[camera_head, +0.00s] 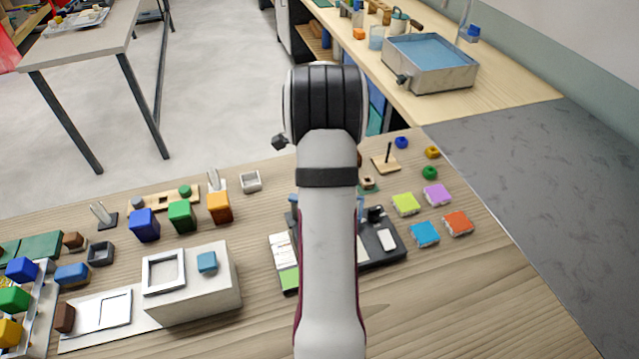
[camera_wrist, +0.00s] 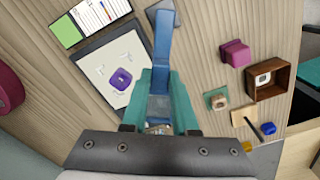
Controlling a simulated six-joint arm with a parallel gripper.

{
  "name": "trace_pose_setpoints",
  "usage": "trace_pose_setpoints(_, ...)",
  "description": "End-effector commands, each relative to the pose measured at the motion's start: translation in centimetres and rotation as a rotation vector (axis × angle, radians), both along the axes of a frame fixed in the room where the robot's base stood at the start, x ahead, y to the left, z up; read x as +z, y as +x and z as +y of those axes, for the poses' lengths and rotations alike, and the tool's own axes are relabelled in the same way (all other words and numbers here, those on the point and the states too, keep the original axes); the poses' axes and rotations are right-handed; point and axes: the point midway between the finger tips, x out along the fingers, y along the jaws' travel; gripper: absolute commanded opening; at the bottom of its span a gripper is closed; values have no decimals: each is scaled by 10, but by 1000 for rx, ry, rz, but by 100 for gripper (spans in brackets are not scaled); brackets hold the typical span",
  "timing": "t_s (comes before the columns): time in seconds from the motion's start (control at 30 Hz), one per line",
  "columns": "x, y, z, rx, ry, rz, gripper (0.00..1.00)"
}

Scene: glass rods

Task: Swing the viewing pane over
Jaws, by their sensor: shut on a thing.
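My gripper (camera_wrist: 162,78) has teal fingers closed on a blue bar (camera_wrist: 163,35) in the wrist view. The bar runs up past the fingertips. Left of it lies a dark-rimmed panel (camera_wrist: 85,60) with a pale face. A purple piece (camera_wrist: 121,80) and small clear pieces sit on that face. In the head view my arm hides the gripper and much of a dark device (camera_head: 390,257). I cannot tell for certain which part is the viewing pane, or whether the blue bar belongs to it.
A white block (camera_head: 215,300) with a square frame (camera_head: 165,272) stands left of my arm. Coloured blocks, including an orange one (camera_head: 219,208), stand behind it. Coloured tiles, one purple (camera_head: 437,194), lie right of the device. The table's right front (camera_head: 480,310) is clear.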

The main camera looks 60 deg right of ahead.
Motion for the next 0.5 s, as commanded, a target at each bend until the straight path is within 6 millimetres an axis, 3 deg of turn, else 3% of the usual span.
trace_pose_setpoints(0.5,1,-1,24,-400,-2,0,0)
